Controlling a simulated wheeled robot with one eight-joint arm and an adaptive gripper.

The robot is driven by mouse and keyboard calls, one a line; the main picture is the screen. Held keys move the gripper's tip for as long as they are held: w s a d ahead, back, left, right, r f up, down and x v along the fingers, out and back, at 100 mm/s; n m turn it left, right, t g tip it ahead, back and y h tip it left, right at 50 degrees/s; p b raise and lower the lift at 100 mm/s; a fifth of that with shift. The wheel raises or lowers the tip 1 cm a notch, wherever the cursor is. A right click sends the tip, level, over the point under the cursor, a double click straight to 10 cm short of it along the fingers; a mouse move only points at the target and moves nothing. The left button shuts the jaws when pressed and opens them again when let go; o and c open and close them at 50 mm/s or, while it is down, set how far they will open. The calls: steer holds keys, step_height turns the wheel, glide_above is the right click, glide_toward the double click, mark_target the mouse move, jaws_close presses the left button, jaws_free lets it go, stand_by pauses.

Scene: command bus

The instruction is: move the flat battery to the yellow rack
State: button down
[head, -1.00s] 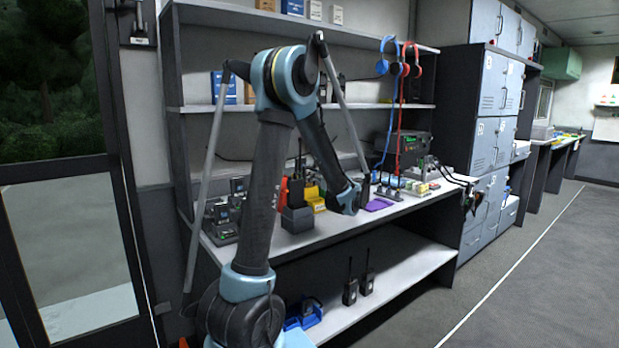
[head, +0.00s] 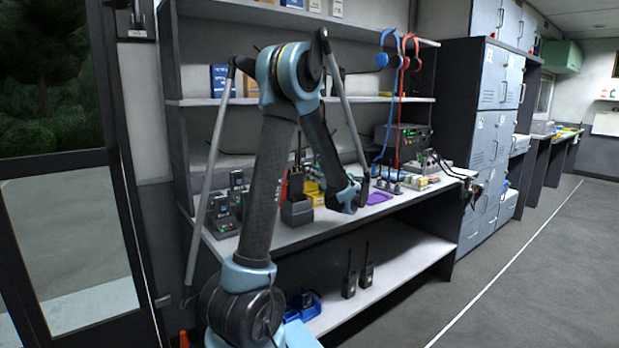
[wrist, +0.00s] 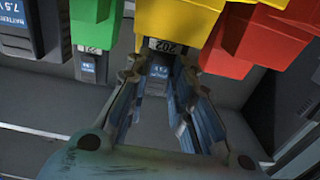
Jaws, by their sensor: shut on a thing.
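In the wrist view, the two fingers of my gripper (wrist: 160,82) are closed on the sides of a dark battery (wrist: 159,71) with a white tag reading 202 and a small blue label. Its lower part is in shadow between the fingers. The yellow rack (wrist: 180,18) is directly above and behind it in that view; whether they touch is unclear. The yellow rack also shows in the head view (head: 314,193), partly behind my arm. There the fingers and held battery are too small to make out. No charge state is readable.
A green rack (wrist: 90,10) and a red rack (wrist: 262,40) flank the yellow one. Another tagged battery (wrist: 90,64) stands under the green rack. On the bench, a purple mat (head: 380,198) lies right of my wrist, and radios in chargers (head: 222,215) stand left.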

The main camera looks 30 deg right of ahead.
steer(key=shift+f, duration=0.15)
steer(key=c, duration=1.3)
jaws_free()
steer(key=s, duration=0.8)
steer(key=s+d, duration=0.1)
steer(key=s, duration=0.3)
